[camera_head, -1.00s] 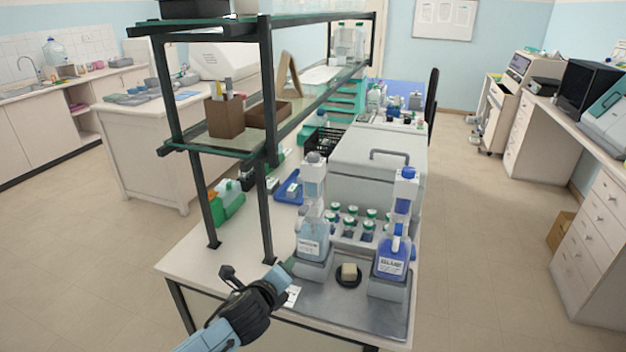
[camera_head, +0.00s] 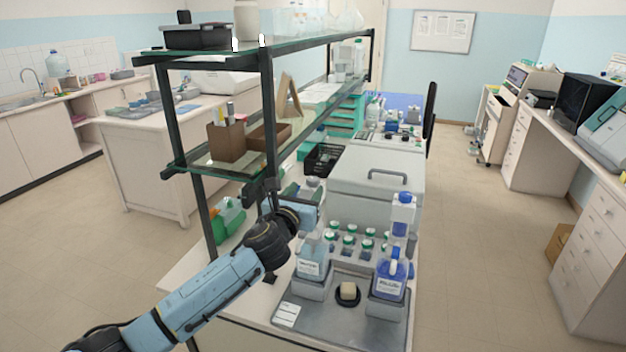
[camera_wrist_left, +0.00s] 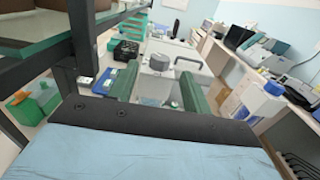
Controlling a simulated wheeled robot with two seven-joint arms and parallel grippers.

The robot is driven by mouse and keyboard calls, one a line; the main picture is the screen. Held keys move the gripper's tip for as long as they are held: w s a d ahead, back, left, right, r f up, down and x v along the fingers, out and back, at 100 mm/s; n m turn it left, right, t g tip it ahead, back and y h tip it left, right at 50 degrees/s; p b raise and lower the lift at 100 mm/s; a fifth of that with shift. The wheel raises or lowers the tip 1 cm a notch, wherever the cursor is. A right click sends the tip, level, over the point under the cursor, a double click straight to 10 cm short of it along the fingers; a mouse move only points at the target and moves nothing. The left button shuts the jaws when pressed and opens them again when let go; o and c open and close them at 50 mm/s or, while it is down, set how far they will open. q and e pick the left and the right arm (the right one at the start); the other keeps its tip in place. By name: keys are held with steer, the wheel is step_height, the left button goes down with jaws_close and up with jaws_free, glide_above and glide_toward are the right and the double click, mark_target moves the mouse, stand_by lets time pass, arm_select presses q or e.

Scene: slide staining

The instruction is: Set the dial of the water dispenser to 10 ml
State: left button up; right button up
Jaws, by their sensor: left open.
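The water dispenser is the left of two bottle-top dispensers, a pale blue bottle (camera_head: 311,263) on a grey stand. My left arm partly hides its upper part in the head view. Its round grey dial (camera_wrist_left: 159,62) shows on the white head in the left wrist view. My left gripper (camera_wrist_left: 158,78) is open, its two green fingers pointing towards the dispenser head. The dial appears between them, just beyond the tips; I see no contact. The dial's setting cannot be read. My right gripper is not in view.
A dark blue dispenser (camera_head: 391,270) stands to the right. Several green-capped bottles (camera_head: 350,242) stand behind. A black-framed glass shelf (camera_head: 266,120) rises close to the left of my gripper. A round black dish (camera_head: 347,295) lies on the grey tray (camera_head: 335,318).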

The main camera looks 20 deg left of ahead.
mark_target(311, 183)
arm_select(q)
steer(key=w, duration=0.4)
steer(key=shift+w+d, duration=0.1)
steer(key=shift+w, duration=1.15)
steer(key=c, duration=1)
steer(key=shift+d+y, duration=0.1)
steer(key=shift+y, duration=0.2)
